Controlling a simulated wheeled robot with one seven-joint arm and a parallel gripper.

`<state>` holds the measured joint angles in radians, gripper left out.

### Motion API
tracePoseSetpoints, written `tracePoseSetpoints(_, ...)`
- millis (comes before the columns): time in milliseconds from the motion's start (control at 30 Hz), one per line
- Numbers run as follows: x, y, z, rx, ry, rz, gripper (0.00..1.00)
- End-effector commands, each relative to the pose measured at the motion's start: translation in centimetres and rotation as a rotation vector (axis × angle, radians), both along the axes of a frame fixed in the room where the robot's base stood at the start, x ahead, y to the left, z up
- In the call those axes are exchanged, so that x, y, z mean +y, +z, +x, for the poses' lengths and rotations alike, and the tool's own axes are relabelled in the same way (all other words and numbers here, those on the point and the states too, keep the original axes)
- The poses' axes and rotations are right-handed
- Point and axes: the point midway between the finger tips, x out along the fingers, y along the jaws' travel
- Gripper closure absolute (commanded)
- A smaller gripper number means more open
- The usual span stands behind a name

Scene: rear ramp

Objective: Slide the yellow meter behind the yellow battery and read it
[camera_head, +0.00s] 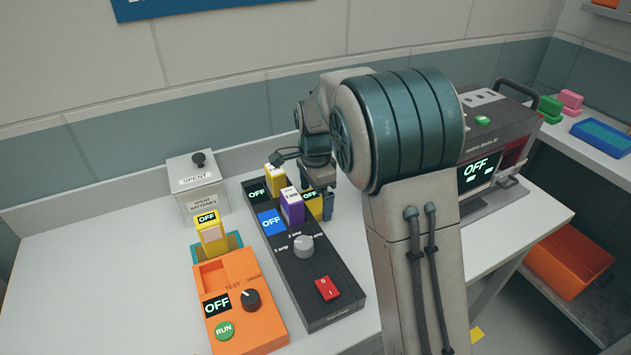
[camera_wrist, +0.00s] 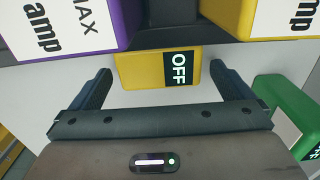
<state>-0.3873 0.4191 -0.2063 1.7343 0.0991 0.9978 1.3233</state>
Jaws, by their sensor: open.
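A yellow meter (camera_head: 313,209) with a black OFF display stands at the right side of the black charger unit (camera_head: 320,270). In the wrist view the meter (camera_wrist: 140,69) lies between the fingers of my gripper (camera_wrist: 160,82), with gaps on both sides. My gripper (camera_head: 319,200) is open around it, partly hidden by my arm in the head view. A yellow battery (camera_head: 274,177) stands in the black unit behind a purple battery (camera_head: 291,208). In the wrist view the yellow battery (camera_wrist: 250,22) shows at the upper right and the purple one (camera_wrist: 70,25) at the upper left.
A green block (camera_wrist: 287,120) is close to the right finger. An orange tester (camera_head: 240,310) stands left of the black unit, with another yellow OFF-display block (camera_head: 210,238) behind it. A spent-batteries box (camera_head: 200,200) stands near the wall. A machine (camera_head: 490,135) stands at right.

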Motion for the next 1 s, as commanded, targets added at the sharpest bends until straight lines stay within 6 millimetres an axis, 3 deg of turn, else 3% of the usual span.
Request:
tracePoseSetpoints(433,0.0,-0.92,-0.03,0.001,0.0,0.0,0.0)
tracePoseSetpoints(600,0.0,-0.9,-0.03,0.001,0.0,0.0,0.45)
tracePoseSetpoints(1000,0.48,-0.7,0.86,0.001,-0.003,0.0,0.45)
